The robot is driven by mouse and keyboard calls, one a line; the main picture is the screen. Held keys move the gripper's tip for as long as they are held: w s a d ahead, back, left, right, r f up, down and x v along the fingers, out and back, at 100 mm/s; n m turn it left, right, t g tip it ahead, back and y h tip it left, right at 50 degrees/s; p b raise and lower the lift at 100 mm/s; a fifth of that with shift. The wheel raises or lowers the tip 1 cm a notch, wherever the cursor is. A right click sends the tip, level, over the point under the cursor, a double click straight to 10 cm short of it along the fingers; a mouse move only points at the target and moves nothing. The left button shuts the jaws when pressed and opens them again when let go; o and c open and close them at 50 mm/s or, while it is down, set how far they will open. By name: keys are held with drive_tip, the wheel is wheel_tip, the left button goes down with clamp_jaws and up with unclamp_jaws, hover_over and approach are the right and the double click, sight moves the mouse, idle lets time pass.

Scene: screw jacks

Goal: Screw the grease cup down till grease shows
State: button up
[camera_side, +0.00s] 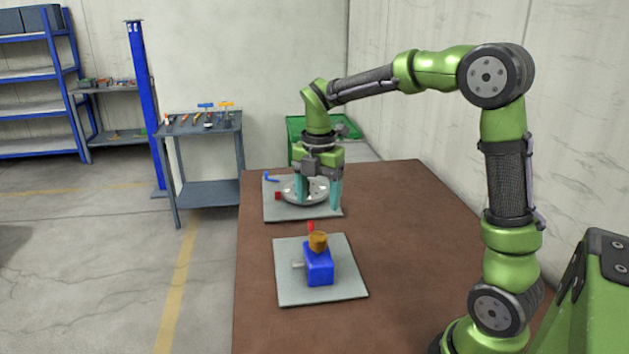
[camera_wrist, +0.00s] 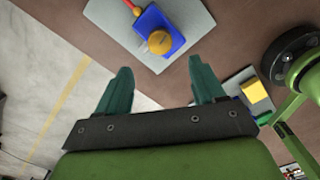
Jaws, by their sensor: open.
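The brass-coloured grease cup (camera_side: 318,241) sits on top of a blue block (camera_side: 319,270), which stands on a grey plate (camera_side: 290,293) at the near side of the table. A small red piece (camera_side: 311,226) shows just behind the cup. In the wrist view, the round cup (camera_wrist: 160,42) lies beyond the fingertips, on the blue block (camera_wrist: 172,30). My gripper (camera_side: 320,207) has its two teal fingers apart with nothing between them. It points down over the farther plate, behind the cup and clear of it. The gripper's spread fingers also show in the wrist view (camera_wrist: 160,66). No grease is visible.
A round metal disc (camera_side: 305,188) on a second grey plate (camera_side: 280,214) is right by my fingers, with red and blue parts beside it. A green bin (camera_side: 297,128) stands behind the table. The brown tabletop (camera_side: 410,240) is clear on the right.

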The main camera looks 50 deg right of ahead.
sight(318, 235)
wheel_tip(318, 235, down, 10)
idle(0.3)
drive_tip(key=c, duration=1.1)
drive_tip(key=shift+o, duration=0.2)
drive_tip(key=shift+m, duration=0.4)
drive_tip(key=m, duration=0.6)
drive_tip(key=shift+r+m, duration=0.1)
drive_tip(key=shift+m, duration=0.2)
drive_tip(key=m, duration=0.6)
drive_tip(key=shift+m, duration=0.3)
